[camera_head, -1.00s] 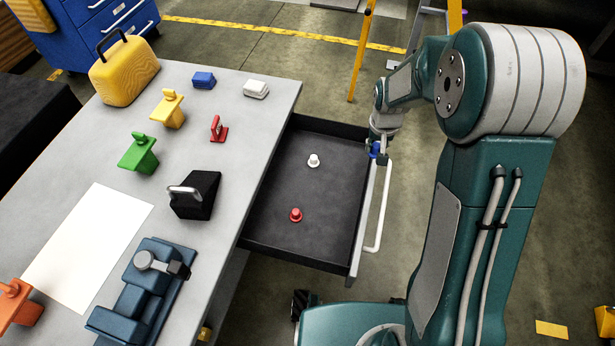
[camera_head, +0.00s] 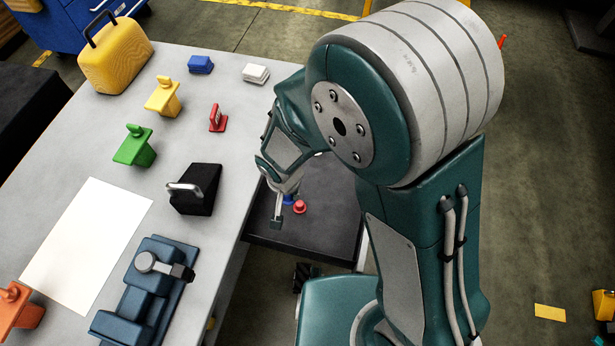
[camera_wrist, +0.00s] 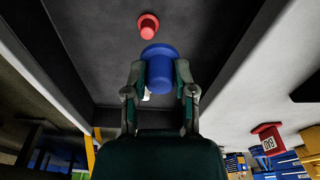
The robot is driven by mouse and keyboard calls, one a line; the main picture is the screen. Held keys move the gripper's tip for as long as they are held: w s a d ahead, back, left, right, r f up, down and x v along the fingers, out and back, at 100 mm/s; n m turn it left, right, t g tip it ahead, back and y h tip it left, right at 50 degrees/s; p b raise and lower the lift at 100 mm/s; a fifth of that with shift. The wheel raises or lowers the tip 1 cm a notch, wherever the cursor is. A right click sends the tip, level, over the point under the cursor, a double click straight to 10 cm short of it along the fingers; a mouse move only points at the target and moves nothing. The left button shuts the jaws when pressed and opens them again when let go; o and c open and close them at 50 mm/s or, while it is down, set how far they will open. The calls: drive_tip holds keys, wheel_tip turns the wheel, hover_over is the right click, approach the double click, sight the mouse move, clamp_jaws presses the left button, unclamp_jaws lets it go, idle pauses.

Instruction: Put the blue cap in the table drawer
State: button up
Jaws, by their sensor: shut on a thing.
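The blue cap (camera_wrist: 159,72) is between the two fingers of my gripper (camera_wrist: 160,80), which is shut on it. In the head view a small part of the blue cap (camera_head: 288,199) shows by my gripper (camera_head: 284,208), over the open table drawer (camera_head: 335,225). The dark drawer floor also fills the middle of the wrist view (camera_wrist: 205,40). A red cap (camera_head: 299,206) stands in the drawer close to the blue one; it also shows in the wrist view (camera_wrist: 149,25). I cannot tell whether the blue cap touches the drawer floor.
The grey table (camera_head: 225,115) lies left of the drawer. On it are a black block with a handle (camera_head: 196,190), a red part (camera_head: 218,118) and a blue fixture (camera_head: 150,285). My arm hides much of the drawer; bare floor shows at its near right.

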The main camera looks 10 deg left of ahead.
drive_tip(key=w+d+f, duration=0.3)
drive_tip(key=w+f, duration=0.2)
drive_tip(key=w, duration=0.4)
hover_over(309, 177)
drive_tip(key=f, duration=0.4)
drive_tip(key=shift+s+a+f, duration=0.15)
drive_tip(key=shift+s+f, duration=0.05)
drive_tip(key=shift+s, duration=0.15)
drive_tip(key=shift+w+f, duration=0.2)
drive_tip(key=shift+f, duration=1.6)
drive_tip(key=o, duration=0.8)
